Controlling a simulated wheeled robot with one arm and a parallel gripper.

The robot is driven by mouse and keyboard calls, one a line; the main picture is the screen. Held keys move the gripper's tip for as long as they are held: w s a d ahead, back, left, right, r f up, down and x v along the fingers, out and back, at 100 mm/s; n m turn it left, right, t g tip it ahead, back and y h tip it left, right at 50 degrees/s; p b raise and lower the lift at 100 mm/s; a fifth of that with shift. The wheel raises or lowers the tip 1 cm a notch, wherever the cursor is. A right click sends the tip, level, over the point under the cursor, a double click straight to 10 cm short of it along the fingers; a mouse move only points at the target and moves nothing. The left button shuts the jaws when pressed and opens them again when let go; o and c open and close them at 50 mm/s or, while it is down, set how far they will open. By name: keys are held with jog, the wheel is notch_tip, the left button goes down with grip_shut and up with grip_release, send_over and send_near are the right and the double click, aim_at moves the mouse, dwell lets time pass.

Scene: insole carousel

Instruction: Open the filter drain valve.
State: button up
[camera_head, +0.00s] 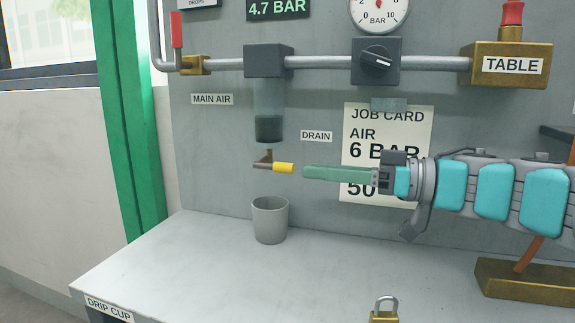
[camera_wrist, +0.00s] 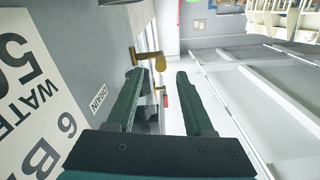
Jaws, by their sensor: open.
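The drain valve (camera_head: 263,161) is a small brass fitting under the filter bowl (camera_head: 268,115), with a yellow-tipped lever (camera_head: 284,167) pointing sideways to the right in the head view. My gripper (camera_head: 305,172) reaches in from the right, its green fingers level with the lever and their tips just short of its yellow end. In the wrist view, my gripper (camera_wrist: 160,77) has its two fingers apart with nothing held between them. The brass and yellow valve part (camera_wrist: 149,60) shows just beyond the fingertips, nearer the left finger.
A grey cup (camera_head: 270,220) stands on the bench below the valve. A job card (camera_head: 408,125) hangs on the panel behind my gripper. A brass padlock (camera_head: 384,316) sits at the front edge. The red-handled main air valve (camera_head: 192,65) is at upper left. Bench space (camera_head: 200,250) left of the cup is clear.

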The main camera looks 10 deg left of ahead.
aim_at(285, 168)
jog(key=shift+w+a, duration=0.2)
jog(key=shift+a, duration=3.1)
grip_shut()
